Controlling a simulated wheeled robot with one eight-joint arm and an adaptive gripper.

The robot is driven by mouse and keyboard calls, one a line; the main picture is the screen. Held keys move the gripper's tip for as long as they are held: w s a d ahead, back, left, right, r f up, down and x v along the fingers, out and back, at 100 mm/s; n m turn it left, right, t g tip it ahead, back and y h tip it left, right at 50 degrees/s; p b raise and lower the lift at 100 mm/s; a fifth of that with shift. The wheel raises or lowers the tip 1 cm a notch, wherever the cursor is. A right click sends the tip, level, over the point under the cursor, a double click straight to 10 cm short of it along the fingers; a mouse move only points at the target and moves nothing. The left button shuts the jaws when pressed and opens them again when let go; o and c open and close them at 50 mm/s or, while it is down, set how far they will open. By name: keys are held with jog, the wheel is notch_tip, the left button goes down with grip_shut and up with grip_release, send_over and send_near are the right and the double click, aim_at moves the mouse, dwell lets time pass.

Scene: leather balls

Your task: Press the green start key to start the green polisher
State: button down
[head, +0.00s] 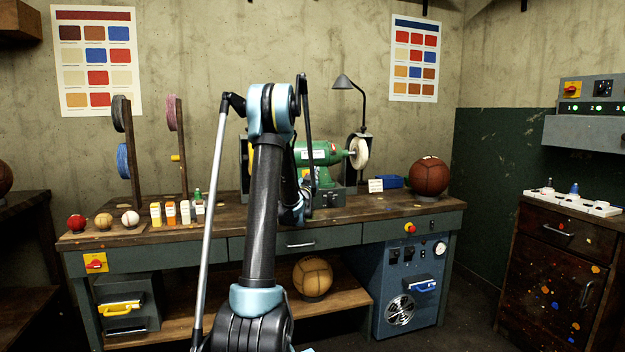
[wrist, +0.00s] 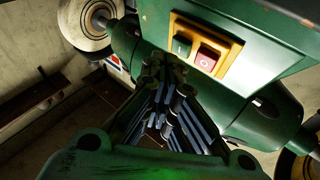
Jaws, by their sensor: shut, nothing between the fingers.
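The green polisher (head: 320,154) stands on the workbench, partly behind my arm in the head view. In the wrist view its green housing (wrist: 205,14) carries a yellow switch plate (wrist: 228,62). On the plate are a green start key (wrist: 181,46) and a red key (wrist: 207,59) marked O. My gripper (wrist: 165,68) is shut and empty. In the picture its fingertips are just below and left of the green key; I cannot tell whether they touch it. The head view does not show the fingertips clearly.
A white buffing wheel (wrist: 86,22) is at the polisher's end, near the gripper. A desk lamp (head: 345,83) rises behind.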

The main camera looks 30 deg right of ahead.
jog(key=shift+s, duration=0.2)
jog(key=s, duration=0.3)
jog(key=s+a+r, duration=0.1)
jog(key=shift+s+a, duration=0.1)
jog(key=shift+s, duration=0.2)
dwell(0.4)
dwell(0.6)
